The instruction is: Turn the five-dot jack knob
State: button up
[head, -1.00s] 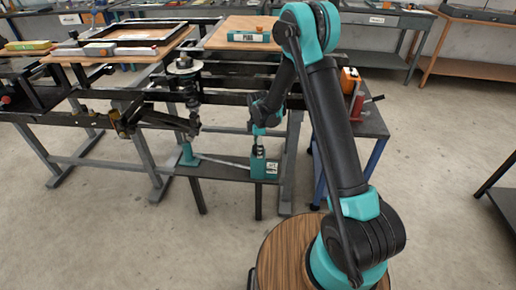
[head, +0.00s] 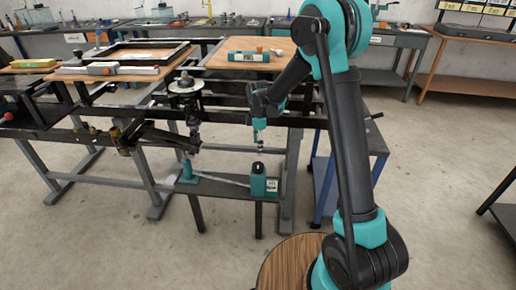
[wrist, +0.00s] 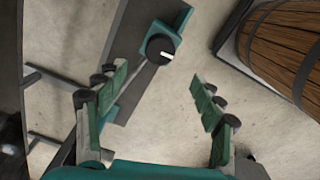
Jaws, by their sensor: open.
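A teal jack (head: 258,186) with a pale label stands on the low dark shelf; the label's dots are too small to count. Its round black knob (head: 258,168) is on top. In the wrist view the knob (wrist: 160,47) shows from above with a white bar mark. My gripper (head: 261,148) points down just above this knob, with a small gap in the head view. In the wrist view my gripper (wrist: 159,84) is open and empty, its two fingers spread to either side, with the knob beyond the fingertips. A second teal jack (head: 188,172) stands at the shelf's left end.
The low shelf (head: 222,188) sits under a dark frame with a spring assembly (head: 188,88) at left. A wooden board with a teal PINS box (head: 249,57) is above and behind. Open concrete floor (head: 440,150) lies to the right.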

notch_tip(320, 180, up, 5)
jog(key=m, duration=3.1)
send_over(258, 165)
notch_tip(258, 165, down, 17)
jog(key=shift+w+f, duration=0.15)
jog(key=shift+f, duration=0.05)
jog(key=shift+c, duration=0.2)
jog(key=c, duration=1.1)
